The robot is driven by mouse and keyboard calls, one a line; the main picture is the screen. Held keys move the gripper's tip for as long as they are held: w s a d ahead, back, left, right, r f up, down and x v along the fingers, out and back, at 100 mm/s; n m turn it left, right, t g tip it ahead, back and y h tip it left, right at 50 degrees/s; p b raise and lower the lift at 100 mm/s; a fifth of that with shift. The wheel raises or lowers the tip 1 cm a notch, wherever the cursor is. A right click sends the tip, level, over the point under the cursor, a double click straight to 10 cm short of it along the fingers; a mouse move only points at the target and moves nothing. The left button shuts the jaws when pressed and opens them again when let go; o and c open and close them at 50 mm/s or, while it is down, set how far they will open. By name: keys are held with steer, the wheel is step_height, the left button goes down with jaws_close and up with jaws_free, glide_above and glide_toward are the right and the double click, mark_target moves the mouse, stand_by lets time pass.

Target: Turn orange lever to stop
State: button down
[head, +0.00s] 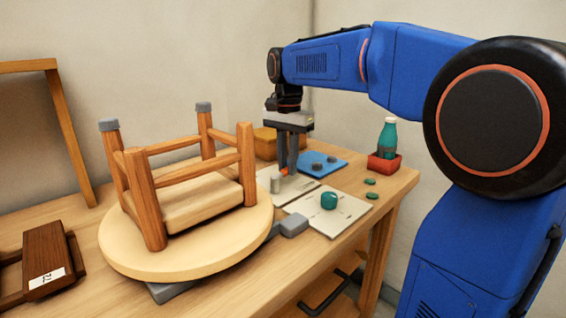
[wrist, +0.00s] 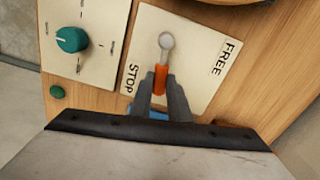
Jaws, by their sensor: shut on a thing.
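The orange lever (wrist: 160,78) is on a cream plate (wrist: 203,38) marked STOP on the left and FREE on the right in the wrist view. Its grey pivot (wrist: 166,41) is at the top, and the orange handle points down, nearer the STOP word. My gripper (wrist: 163,88) is shut on the orange handle, with one finger on each side. In the head view my gripper (head: 287,172) reaches down to the plate, and only a small bit of orange (head: 284,171) shows at its tips.
A second plate with a teal knob (head: 329,200) lies beside the lever plate. An upturned wooden stool (head: 186,180) rests on a round turntable (head: 130,245) to the left. A teal bottle stands in a red tray (head: 384,163). A blue pad (head: 335,159) lies behind my gripper.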

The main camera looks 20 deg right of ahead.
steer(key=shift+s+d+m, duration=0.25)
steer(key=shift+s+m, duration=0.2)
steer(key=shift+m, duration=0.55)
steer(key=c, duration=1.7)
jaws_free()
steer(key=shift+o, duration=0.2)
step_height(320, 180, up, 17)
steer(key=shift+r, duration=0.2)
steer(key=shift+s, duration=0.1)
